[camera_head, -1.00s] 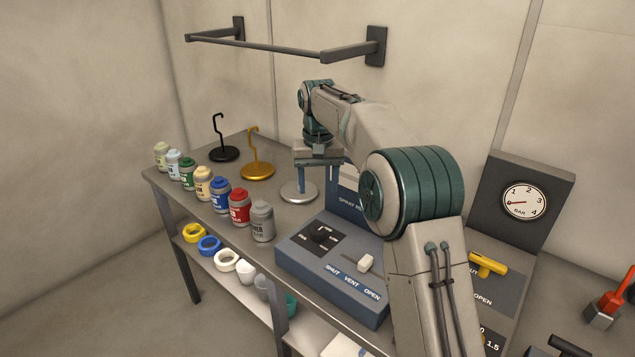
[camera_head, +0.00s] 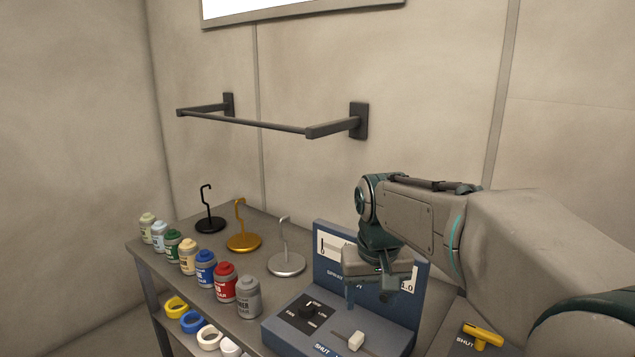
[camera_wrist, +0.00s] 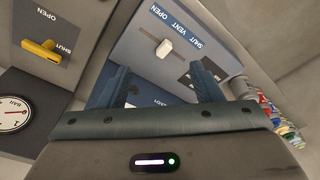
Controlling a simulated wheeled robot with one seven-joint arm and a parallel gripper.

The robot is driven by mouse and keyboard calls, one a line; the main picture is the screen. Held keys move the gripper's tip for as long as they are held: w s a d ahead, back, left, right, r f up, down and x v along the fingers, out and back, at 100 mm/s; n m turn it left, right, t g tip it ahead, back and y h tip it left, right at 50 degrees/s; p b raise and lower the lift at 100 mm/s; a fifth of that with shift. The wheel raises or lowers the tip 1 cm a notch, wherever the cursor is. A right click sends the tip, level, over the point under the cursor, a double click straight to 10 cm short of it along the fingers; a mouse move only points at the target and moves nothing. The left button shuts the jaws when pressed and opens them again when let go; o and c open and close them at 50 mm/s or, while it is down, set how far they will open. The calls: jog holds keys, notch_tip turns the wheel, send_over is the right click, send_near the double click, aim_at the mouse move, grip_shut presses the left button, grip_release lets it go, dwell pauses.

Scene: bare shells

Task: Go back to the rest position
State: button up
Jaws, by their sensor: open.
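My gripper (camera_head: 372,297) hangs in front of the blue spray control panel (camera_head: 340,331) in the head view, pointing down. In the wrist view my gripper (camera_wrist: 165,85) shows two dark blue fingers spread apart with nothing between them. The panel (camera_wrist: 140,48) lies beyond the fingers, with its white slider by the words SHUT, VENT and OPEN. The gripper looks apart from the panel, though the exact gap cannot be told. My arm reaches in from the right and hides part of the panel's upright back.
Black (camera_head: 209,223), gold (camera_head: 243,241) and silver (camera_head: 286,263) hook stands are on the bench, beside a row of several paint jars (camera_head: 205,270). A wall rail (camera_head: 265,124) is above. A yellow handle (camera_head: 482,336) is at right; a gauge (camera_wrist: 13,115) shows in the wrist view.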

jog(key=s+d+f, duration=0.2)
jog(key=s+f, duration=0.1)
jog(key=s, duration=0.5)
jog(key=s+d+f+m+t, duration=0.1)
jog(key=s+d+f, duration=0.2)
jog(key=s, duration=0.5)
jog(key=shift+s+d+f, duration=0.15)
jog(key=shift+s+f, duration=0.25)
jog(key=shift+f, duration=0.3)
